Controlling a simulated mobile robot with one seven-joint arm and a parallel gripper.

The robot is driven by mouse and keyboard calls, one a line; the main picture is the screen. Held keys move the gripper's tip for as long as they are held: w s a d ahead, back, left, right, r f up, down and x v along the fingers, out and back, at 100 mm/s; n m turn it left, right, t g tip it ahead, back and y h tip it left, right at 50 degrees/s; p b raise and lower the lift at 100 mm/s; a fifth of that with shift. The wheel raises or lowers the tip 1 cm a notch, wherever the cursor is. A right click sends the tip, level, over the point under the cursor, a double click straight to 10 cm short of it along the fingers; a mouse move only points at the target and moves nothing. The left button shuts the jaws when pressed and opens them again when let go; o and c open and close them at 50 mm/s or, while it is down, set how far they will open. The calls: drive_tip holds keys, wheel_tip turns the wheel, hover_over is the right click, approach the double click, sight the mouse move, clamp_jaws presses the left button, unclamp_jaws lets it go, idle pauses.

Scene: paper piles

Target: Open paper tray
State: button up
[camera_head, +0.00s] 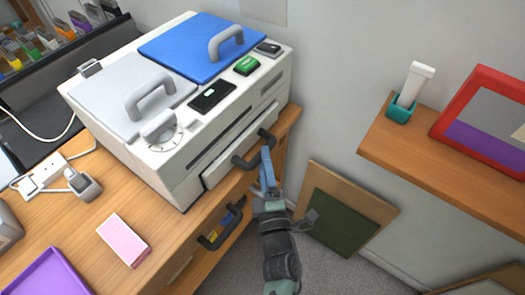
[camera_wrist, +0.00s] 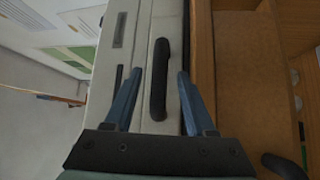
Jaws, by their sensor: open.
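The white machine (camera_head: 178,150) stands on the wooden desk. Its paper tray (camera_head: 225,160) is a pale panel low on the front, standing slightly proud of the body, with a dark curved handle (camera_head: 240,162). In the wrist view the handle (camera_wrist: 159,85) runs upright on the pale front. My gripper (camera_head: 266,168) is open in front of the tray. In the wrist view, my gripper's (camera_wrist: 159,75) blue fingers stand on both sides of the handle, with visible gaps. Whether the fingertips reach past the handle in depth I cannot tell.
A desk drawer with a dark handle (camera_head: 214,240) is partly open below the machine. A pink block (camera_head: 123,240) and a purple tray (camera_head: 48,276) lie on the desk (camera_head: 85,205). A wooden shelf (camera_head: 440,160) juts out at right. A framed green board (camera_head: 342,222) leans against the wall.

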drive_tip(key=shift+w+a+r, duration=0.1)
drive_tip(key=shift+w+a, duration=0.05)
drive_tip(key=shift+w, duration=0.55)
drive_tip(key=shift+w+a+r, duration=0.1)
drive_tip(key=shift+w, duration=0.6)
clamp_jaws()
idle(0.5)
